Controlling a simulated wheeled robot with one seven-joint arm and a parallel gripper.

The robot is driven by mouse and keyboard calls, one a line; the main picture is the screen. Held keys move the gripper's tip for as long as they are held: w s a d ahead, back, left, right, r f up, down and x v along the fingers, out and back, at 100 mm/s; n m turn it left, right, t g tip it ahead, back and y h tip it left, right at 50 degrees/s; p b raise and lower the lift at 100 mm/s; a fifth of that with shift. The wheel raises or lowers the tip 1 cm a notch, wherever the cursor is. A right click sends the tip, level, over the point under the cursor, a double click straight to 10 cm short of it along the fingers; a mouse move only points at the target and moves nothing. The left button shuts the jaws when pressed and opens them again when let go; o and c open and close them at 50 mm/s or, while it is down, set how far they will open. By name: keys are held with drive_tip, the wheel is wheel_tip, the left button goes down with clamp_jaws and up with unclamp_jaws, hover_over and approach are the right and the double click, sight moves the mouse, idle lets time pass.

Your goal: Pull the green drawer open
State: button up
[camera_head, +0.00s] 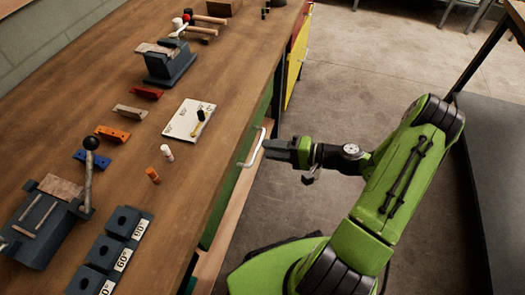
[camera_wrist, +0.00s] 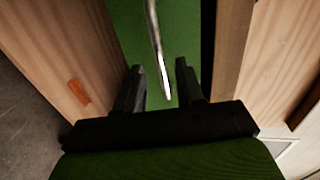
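The green drawer (camera_head: 222,208) is set in the side of the wooden workbench, and its front looks roughly flush with the bench frame. Its silver bar handle (camera_head: 253,150) sticks out from the front. My gripper (camera_head: 272,147) is level with the handle and points at the drawer. In the wrist view, the green drawer front (camera_wrist: 128,25) lies ahead, and the handle (camera_wrist: 155,45) runs in between the two dark fingers of my gripper (camera_wrist: 160,72). The fingers are apart, with a gap visible on both sides of the handle.
The workbench top (camera_head: 120,75) carries a vise (camera_head: 168,63), several small blocks and a white card (camera_head: 189,119). Red and yellow fronts (camera_head: 297,60) are farther along the bench. A dark table (camera_head: 495,150) stands at the right.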

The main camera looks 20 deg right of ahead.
drive_tip(key=x, duration=0.3)
drive_tip(key=shift+w+a, duration=0.15)
drive_tip(key=shift+c, duration=0.3)
clamp_jaws()
